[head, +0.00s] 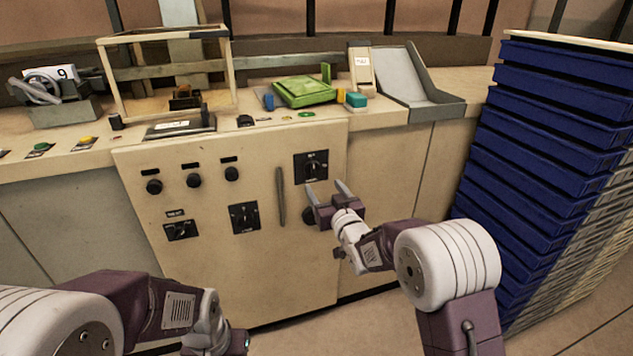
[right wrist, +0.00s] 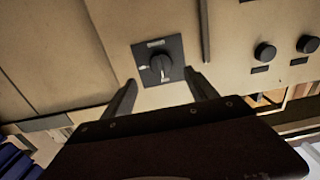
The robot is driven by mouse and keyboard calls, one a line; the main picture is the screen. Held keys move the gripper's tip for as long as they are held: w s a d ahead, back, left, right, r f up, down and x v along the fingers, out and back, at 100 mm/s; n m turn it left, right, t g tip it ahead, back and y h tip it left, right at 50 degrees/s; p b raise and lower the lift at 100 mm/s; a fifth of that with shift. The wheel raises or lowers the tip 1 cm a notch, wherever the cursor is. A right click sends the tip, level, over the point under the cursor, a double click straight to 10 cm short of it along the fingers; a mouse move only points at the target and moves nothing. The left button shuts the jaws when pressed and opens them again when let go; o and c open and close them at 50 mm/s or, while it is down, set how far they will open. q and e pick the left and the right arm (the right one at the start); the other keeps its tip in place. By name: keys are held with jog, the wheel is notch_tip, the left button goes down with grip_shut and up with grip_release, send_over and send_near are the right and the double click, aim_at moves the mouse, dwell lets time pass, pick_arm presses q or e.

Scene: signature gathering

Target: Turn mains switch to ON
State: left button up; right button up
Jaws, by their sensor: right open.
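The switch in front of my right gripper is a black square plate with a black rotary knob (head: 311,166), at the upper right of the beige cabinet front. I cannot read its labels, so I cannot tell for certain that it is the mains switch or which setting it is at. It also shows in the right wrist view (right wrist: 160,64), with a white mark beside the knob. My right gripper (head: 326,187) is open and empty, its fingers pointing at the panel just below the switch; they appear apart from the knob. My left arm shows at lower left; its fingers are out of view.
A vertical handle (head: 281,196) is left of the switch. Other black-plated switches (head: 244,217) and several round knobs (head: 194,180) share the panel. The countertop above holds a green object (head: 304,91). Stacked blue trays (head: 545,130) stand at right.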

aim_at(314, 172)
jog(key=b+x, duration=0.1)
jog(key=x, duration=0.7)
jog(key=shift+w+a, duration=0.1)
jog(key=shift+w, duration=0.15)
jog(key=shift+c, duration=0.4)
jog(key=c, duration=1.3)
jog(key=shift+o, duration=0.2)
